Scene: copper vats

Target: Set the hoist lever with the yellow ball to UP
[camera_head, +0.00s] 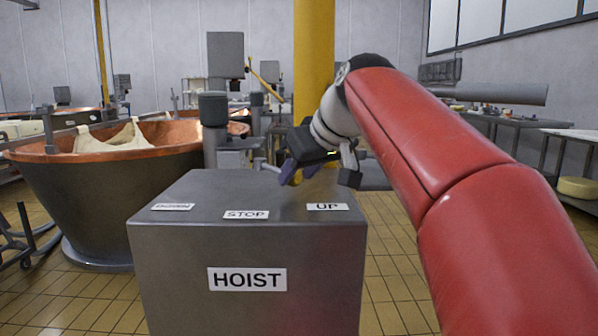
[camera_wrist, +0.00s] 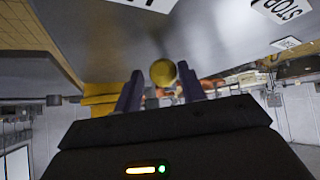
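The yellow ball (camera_wrist: 163,72) of the hoist lever sits between the two fingers of my gripper (camera_wrist: 161,88) in the wrist view. A narrow gap shows at the left finger; the right finger is very close to the ball, and I cannot tell whether it touches. In the head view the ball (camera_head: 297,178) is partly hidden by my gripper (camera_head: 290,172), above the back right of the grey hoist box (camera_head: 245,250). The lever's rod is not clearly visible. The UP label (camera_head: 327,207) is at the right of the box top, STOP (camera_head: 246,215) in the middle, DOWN (camera_head: 172,207) at the left.
A copper vat (camera_head: 105,190) with a cloth stands left of the box. A yellow column (camera_head: 314,60) rises behind my gripper. A table (camera_head: 570,134) with a cheese wheel (camera_head: 578,188) beneath is at the right. Tiled floor is clear right of the box.

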